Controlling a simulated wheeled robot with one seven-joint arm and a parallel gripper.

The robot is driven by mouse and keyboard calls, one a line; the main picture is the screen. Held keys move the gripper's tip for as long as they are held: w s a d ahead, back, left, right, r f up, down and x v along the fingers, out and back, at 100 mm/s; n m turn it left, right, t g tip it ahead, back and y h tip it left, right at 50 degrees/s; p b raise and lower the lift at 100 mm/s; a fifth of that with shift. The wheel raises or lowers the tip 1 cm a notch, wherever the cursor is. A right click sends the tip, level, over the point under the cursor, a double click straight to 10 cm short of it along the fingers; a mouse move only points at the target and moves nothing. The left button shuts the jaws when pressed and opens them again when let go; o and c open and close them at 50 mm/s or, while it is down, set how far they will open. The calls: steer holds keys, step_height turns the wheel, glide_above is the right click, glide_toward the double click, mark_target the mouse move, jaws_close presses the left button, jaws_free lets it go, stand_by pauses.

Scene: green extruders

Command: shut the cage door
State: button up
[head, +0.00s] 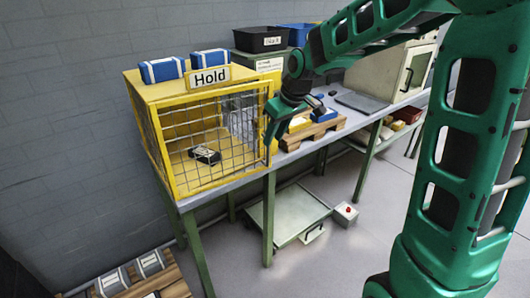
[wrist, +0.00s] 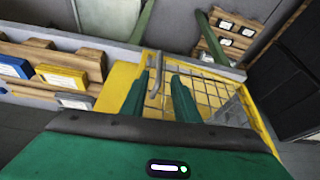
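The yellow cage (head: 152,95) with a "Hold" sign stands on the left end of the bench. Its mesh door (head: 215,180) spans the front, and I cannot tell whether a small gap remains at its right edge. My gripper (head: 272,138) is at that right edge. In the wrist view its two green fingers (wrist: 160,98) are apart, with the grey door handle (wrist: 155,75) showing between them. Whether they touch the handle is unclear. The yellow mesh also shows there (wrist: 222,98). A dark box (head: 205,155) lies inside the cage.
Two blue-and-white packs (head: 162,69) (head: 210,58) lie on the cage roof. A low platform (head: 290,212) stands beneath.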

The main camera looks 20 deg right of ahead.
steer(key=x, duration=0.8)
steer(key=shift+s, duration=0.1)
steer(key=shift+r, duration=0.1)
jaws_close()
